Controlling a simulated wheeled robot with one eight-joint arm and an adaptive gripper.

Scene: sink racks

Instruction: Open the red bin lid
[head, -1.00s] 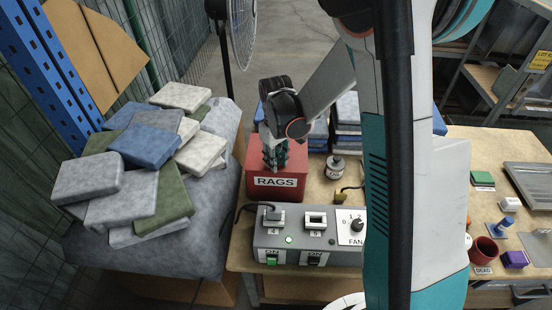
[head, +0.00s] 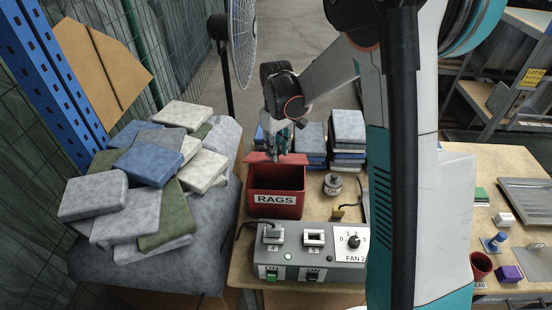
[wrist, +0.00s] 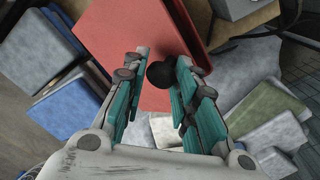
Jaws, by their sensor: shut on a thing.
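The red bin (head: 274,203), labelled RAGS, stands on the wooden workbench with its top open and its dark inside showing. Its red lid (head: 262,157) is tipped up at the back edge, seen nearly edge-on in the head view. In the wrist view the lid (wrist: 115,40) is a broad red panel with a round black knob (wrist: 160,75). My gripper (head: 277,153) is behind and above the bin's rear edge. In the wrist view its teal-padded fingers (wrist: 163,65) are on either side of the knob, shut on it. The knob is hidden in the head view.
A grey switch box (head: 312,256) stands in front of the bin. A small bottle (head: 333,185) is to its right. Stacked folded rags (head: 347,128) are behind. A heap of rags (head: 135,205) lies on the left. A fan (head: 242,40) stands at the back.

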